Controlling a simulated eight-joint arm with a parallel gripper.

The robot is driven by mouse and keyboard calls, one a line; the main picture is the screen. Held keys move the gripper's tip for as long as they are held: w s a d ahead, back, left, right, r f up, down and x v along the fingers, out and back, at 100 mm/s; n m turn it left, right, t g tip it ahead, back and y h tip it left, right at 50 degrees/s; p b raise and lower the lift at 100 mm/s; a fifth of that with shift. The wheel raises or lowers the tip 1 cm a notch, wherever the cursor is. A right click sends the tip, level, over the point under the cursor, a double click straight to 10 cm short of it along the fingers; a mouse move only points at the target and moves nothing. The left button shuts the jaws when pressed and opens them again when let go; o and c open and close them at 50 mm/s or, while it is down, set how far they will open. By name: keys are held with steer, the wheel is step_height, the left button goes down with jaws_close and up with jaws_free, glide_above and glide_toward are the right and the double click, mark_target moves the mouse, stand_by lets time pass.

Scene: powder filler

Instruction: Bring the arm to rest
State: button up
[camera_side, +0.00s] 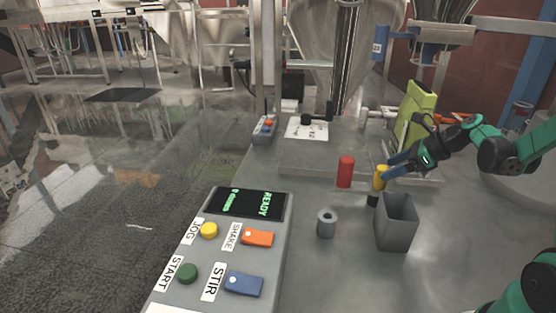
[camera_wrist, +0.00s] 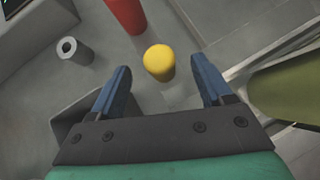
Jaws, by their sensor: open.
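My gripper (camera_wrist: 160,88) is open, with its two blue fingers spread apart in the wrist view. Whether a finger touches the cylinder cannot be told. Nothing is held between the fingers. My teal arm reaches in from the right edge.
A red cylinder (camera_side: 345,171) stands left of the yellow one. A grey open bin (camera_side: 397,224) and a grey ring (camera_side: 326,223) stand in front. A control panel (camera_side: 262,204) reading READY is at lower left. A green upright part (camera_side: 418,112) stands behind my gripper.

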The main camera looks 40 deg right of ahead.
steer(key=shift+v, duration=1)
steer(key=shift+a+r+n, duration=0.25)
steer(key=shift+a+n, duration=0.05)
steer(key=shift+n, duration=0.1)
steer(key=s+a+r+n+h, duration=0.1)
steer(key=a+n, duration=0.8)
steer(key=n, duration=0.6)
steer(key=s+a+r+n+g+h, duration=0.1)
steer(key=s+a+r+n+h, duration=0.1)
steer(key=a+n, duration=0.7)
steer(key=n, duration=0.6)
steer(key=shift+n, duration=0.3)
